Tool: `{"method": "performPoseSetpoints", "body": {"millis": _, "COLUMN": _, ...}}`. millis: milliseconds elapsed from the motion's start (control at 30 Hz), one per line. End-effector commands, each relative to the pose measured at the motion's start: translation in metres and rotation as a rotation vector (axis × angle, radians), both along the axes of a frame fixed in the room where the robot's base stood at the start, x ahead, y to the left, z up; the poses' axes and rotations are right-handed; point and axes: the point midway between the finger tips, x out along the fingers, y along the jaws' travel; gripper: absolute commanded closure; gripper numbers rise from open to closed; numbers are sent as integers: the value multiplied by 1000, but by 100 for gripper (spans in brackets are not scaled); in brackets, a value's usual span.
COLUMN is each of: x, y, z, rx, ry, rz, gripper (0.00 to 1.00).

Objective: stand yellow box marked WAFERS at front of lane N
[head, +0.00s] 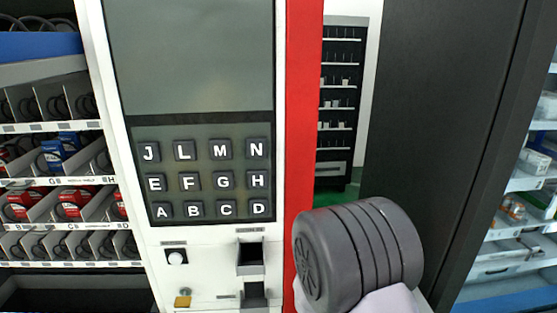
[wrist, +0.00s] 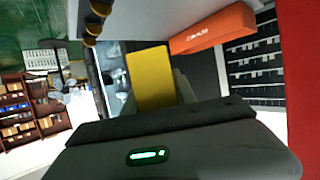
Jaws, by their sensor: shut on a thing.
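A yellow box (wrist: 151,78) shows in the wrist view, its plain side toward the camera and no lettering visible. My gripper (wrist: 158,100) is shut on it, and the dark gripper body hides the box's lower end. In the head view neither the gripper nor the yellow box shows; only my grey arm joint is at the lower right. The vending machine's lanes (head: 60,193) show at the left of the head view, cut off by the frame. I cannot pick out a lane labelled N; a key marked N (head: 256,148) is on the keypad.
An orange box (wrist: 212,30) with white lettering is beyond the yellow box, to its right. Red boxes (head: 73,203) and a blue box (head: 55,152) stand in the lanes. The keypad panel (head: 205,170) and red machine edge (head: 303,110) stand between the lanes and my arm.

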Motion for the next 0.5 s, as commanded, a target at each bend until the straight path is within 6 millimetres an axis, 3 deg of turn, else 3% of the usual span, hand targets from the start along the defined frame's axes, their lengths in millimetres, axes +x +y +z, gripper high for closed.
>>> {"method": "performPoseSetpoints", "body": {"millis": 100, "x": -6, "y": 44, "z": 4, "rx": 6, "ry": 4, "rz": 149, "gripper": 100}}
{"method": "performPoseSetpoints", "body": {"millis": 267, "x": -7, "y": 71, "z": 9, "rx": 13, "ry": 6, "rz": 252, "gripper": 100}}
{"method": "performPoseSetpoints", "body": {"millis": 367, "x": 12, "y": 79, "z": 19, "rx": 15, "ry": 2, "rz": 310, "gripper": 100}}
{"method": "performPoseSetpoints", "body": {"millis": 500, "x": 56, "y": 87, "z": 56, "rx": 12, "ry": -2, "rz": 465, "gripper": 100}}
